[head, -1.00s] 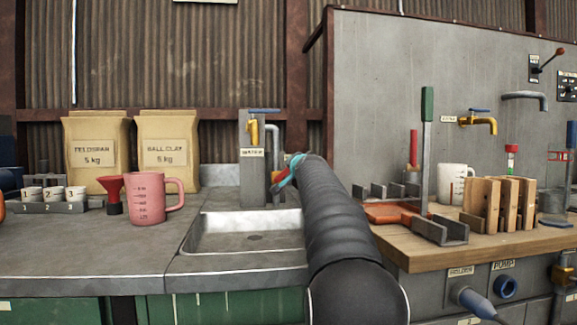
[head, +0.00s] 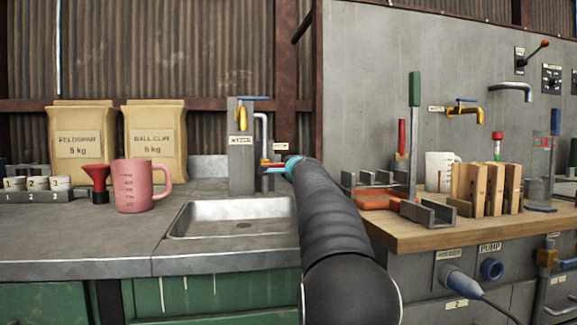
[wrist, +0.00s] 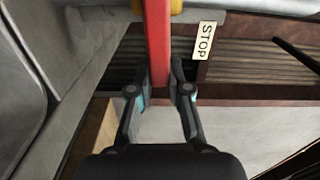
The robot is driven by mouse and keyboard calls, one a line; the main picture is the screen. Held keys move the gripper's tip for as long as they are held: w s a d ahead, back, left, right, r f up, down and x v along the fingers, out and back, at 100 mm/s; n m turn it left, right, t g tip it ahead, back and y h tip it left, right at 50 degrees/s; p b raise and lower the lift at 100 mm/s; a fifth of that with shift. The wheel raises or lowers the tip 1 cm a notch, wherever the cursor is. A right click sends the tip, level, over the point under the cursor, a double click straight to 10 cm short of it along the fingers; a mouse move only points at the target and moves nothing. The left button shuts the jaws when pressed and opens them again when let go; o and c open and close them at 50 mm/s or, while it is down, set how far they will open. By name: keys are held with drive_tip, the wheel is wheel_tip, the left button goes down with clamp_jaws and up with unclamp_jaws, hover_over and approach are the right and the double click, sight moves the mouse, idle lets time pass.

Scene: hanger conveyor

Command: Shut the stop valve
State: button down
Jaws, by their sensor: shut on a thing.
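The stop valve's red lever (wrist: 158,40) runs between my gripper's fingertips (wrist: 162,72) in the wrist view, and the fingers are shut on it. A yellow part of the valve shows at the lever's far end, at the top of that view. A STOP label (wrist: 205,41) is just right of the lever. In the head view the red lever (head: 270,164) shows as a thin bar left of my gripper (head: 285,166), beside the sink's pipe post. The STOP label (head: 281,146) is just above. My arm hides part of the area behind it.
The sink (head: 235,218) lies left of my arm. A pink jug (head: 137,187) and a red funnel (head: 97,180) stand on the left counter.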

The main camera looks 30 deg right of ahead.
drive_tip(key=shift+f, duration=0.1)
idle(0.3)
drive_tip(key=c, duration=1.4)
unclamp_jaws()
drive_tip(key=shift+o, duration=0.2)
drive_tip(key=shift+s, duration=0.1)
drive_tip(key=v, duration=1.1)
drive_tip(key=shift+s, duration=0.4)
drive_tip(key=shift+a, duration=0.15)
